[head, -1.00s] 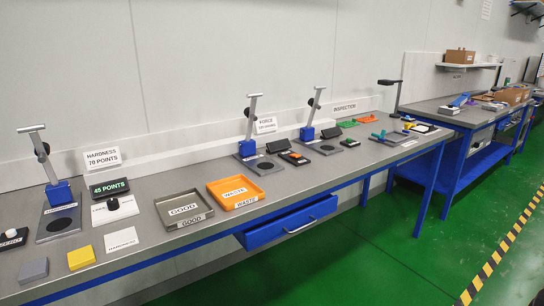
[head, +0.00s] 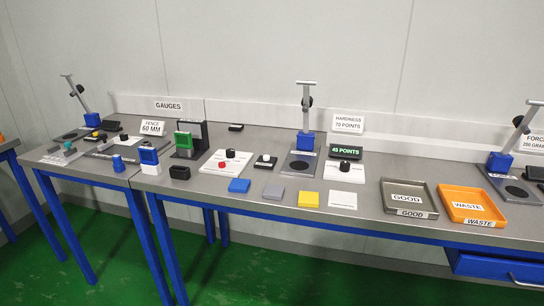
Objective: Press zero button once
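The zero button (head: 266,158) is a small dark block with a black cap and a white label, standing on the grey bench left of the hardness stand. Its lettering is too small to read in this view. The hardness stand (head: 304,150) has a blue foot, a grey post and a dark plate. A display (head: 345,152) reading 45 POINTS stands to its right, behind a white pad with a black knob (head: 344,166). Neither of my grippers is in view.
Blue (head: 239,185), grey (head: 273,191) and yellow (head: 308,199) blocks and a white card (head: 343,200) lie along the front edge. A white board (head: 222,168) with red and black knobs is left of the button. GOOD (head: 425,192) and orange WASTE (head: 494,195) trays are right.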

